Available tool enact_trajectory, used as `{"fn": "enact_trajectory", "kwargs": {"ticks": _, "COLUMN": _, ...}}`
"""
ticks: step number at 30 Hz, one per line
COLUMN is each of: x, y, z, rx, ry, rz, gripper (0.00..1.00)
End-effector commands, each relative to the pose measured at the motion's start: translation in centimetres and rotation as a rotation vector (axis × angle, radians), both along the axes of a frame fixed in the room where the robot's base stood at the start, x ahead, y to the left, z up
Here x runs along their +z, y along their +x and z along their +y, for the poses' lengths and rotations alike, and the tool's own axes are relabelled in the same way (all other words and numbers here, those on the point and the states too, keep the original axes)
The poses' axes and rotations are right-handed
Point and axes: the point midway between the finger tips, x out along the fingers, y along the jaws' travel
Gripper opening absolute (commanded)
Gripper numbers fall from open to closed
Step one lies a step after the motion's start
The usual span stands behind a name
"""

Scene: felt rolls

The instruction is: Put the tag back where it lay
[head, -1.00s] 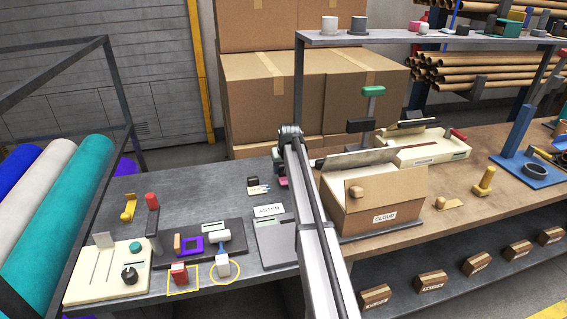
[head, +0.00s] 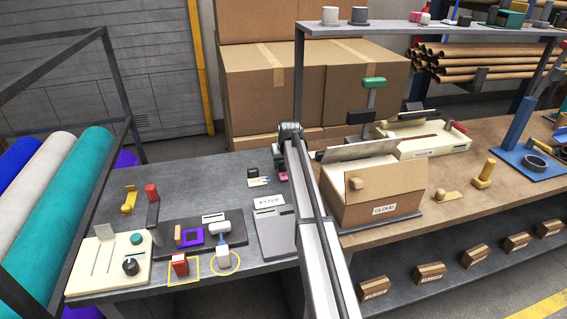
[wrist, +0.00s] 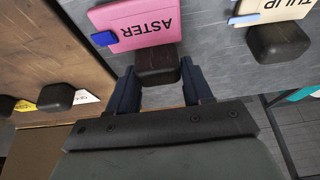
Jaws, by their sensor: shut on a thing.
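My gripper (wrist: 160,92) is shut on the dark knob (wrist: 158,66) of the pink ASTER tag (wrist: 140,22), with a finger on each side. The tag has a blue clip on one edge. It shows over the grey tabletop; I cannot tell whether it touches. In the head view my arm hides most of the gripper, and a bit of the pink tag (head: 283,176) shows beside it. The cream TULIP tag (wrist: 268,10) with its own dark knob lies beside it. A white ASTER card (head: 269,201) stands on the grey table behind a grey plate (head: 276,235).
The open cardboard CLOUD box (head: 385,195) stands right of my arm on the brown bench. A dark tray (head: 170,245) with small parts and a cream board (head: 88,275) are at the left.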

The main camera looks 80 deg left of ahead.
Motion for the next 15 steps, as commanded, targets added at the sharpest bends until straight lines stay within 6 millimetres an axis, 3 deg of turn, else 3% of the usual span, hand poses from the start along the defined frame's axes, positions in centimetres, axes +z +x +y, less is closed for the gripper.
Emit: {"fn": "enact_trajectory", "kwargs": {"ticks": 15, "x": -0.61, "y": 0.00, "z": 0.02, "rx": 0.000, "ry": 0.001, "rz": 0.000, "gripper": 0.01}}
